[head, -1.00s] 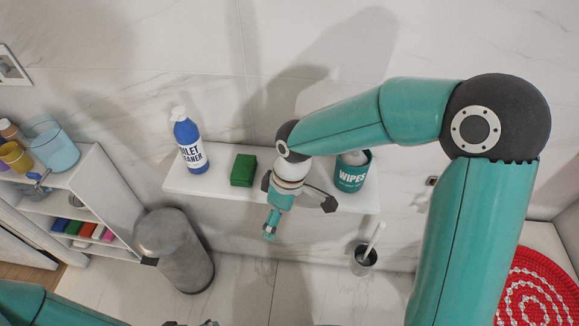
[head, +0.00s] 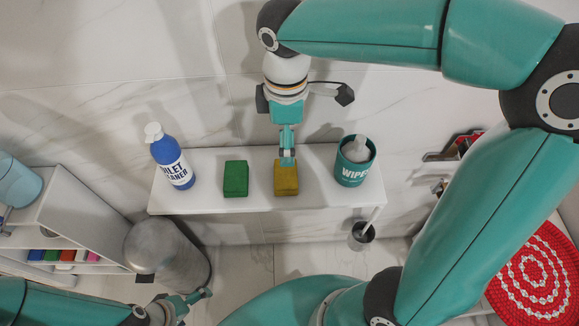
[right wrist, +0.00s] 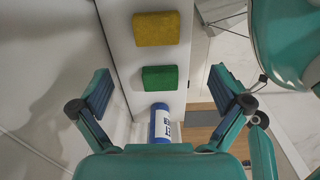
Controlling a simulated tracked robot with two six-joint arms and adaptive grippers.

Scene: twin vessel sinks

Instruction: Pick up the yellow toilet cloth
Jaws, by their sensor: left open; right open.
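The yellow toilet cloth (head: 286,179), a block-like piece, lies on the white shelf (head: 215,208) between a green cloth (head: 236,179) and the wipes tub. My right gripper (head: 287,152) is above the shelf, its fingers overlapping the yellow cloth's back edge in the head view. In the right wrist view the right gripper (right wrist: 160,88) is open and empty. There the yellow cloth (right wrist: 155,29) lies beyond the green cloth (right wrist: 160,78), near the top edge, not between the fingers. My left gripper (head: 192,300) is open, low at the bottom left, away from the shelf.
A blue toilet cleaner bottle (head: 171,158) stands at the shelf's left end and a teal wipes tub (head: 354,165) at its right. A grey bin (head: 166,257) and a brush holder (head: 361,237) stand below. The wall is close behind the shelf.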

